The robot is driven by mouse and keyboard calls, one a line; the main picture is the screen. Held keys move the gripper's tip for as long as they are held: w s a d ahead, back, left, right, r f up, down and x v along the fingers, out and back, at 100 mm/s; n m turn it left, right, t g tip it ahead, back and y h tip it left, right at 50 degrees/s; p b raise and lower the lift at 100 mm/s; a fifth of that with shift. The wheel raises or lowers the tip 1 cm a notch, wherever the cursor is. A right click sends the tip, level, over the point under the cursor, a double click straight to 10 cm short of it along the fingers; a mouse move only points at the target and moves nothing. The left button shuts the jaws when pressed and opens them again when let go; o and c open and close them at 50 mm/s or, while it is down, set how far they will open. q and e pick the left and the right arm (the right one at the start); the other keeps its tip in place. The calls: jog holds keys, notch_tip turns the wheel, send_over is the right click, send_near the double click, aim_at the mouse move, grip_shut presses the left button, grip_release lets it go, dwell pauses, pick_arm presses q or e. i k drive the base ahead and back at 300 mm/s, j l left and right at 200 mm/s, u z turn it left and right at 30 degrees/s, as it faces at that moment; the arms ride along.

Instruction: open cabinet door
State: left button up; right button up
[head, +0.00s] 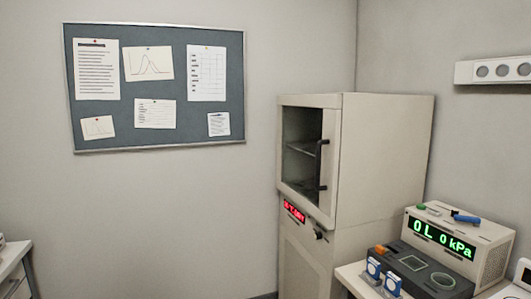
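A tall beige cabinet (385,155) stands in the corner of the room. Its upper front has a door (331,165) with a dark glass window (301,150), and shelves show behind the glass. The door looks shut. A black upright bar handle (317,166) is on the right side of the door. Below it are a red lit display (294,211) and a small black knob (319,235) on the lower front. Neither of my grippers is in view.
At the lower right, a bench (352,274) carries a dark instrument (425,272) and a box with a green kPa display (462,240). A white drawer unit (14,268) shows at the lower left. A pinboard (160,85) hangs on the wall.

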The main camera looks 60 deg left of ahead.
aim_at(325, 212)
jog(key=u, duration=1.7)
jog(key=i+j+u, duration=0.1)
jog(key=i+j, duration=0.55)
